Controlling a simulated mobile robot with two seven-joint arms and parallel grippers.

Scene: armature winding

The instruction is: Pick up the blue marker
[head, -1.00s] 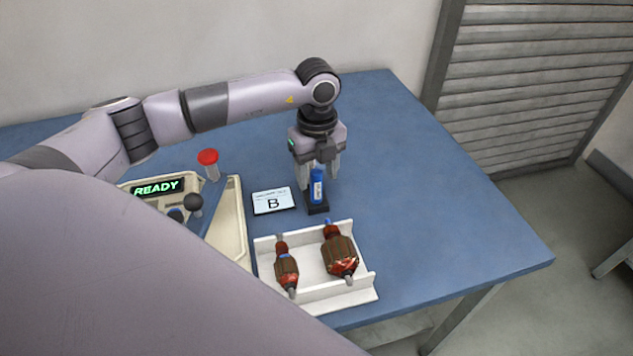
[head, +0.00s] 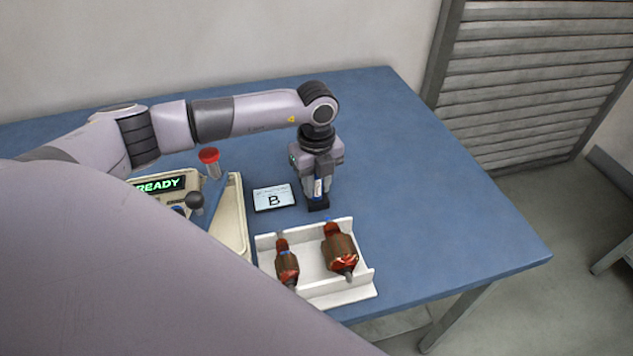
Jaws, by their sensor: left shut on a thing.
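The blue marker (head: 318,188) stands upright in a small black holder (head: 318,204) on the blue table. Only a narrow strip of the marker shows, with its pale label; the fingers cover the rest. My left gripper (head: 317,190) points down over the holder and is shut on the marker, one finger on each side. My right gripper does not show.
A white tray (head: 368,282) with two brown and red armatures (head: 340,250) lies in front of the holder. A machine with a READY display (head: 158,185) and a red-topped post (head: 209,157) stand further left. The table's right side is clear.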

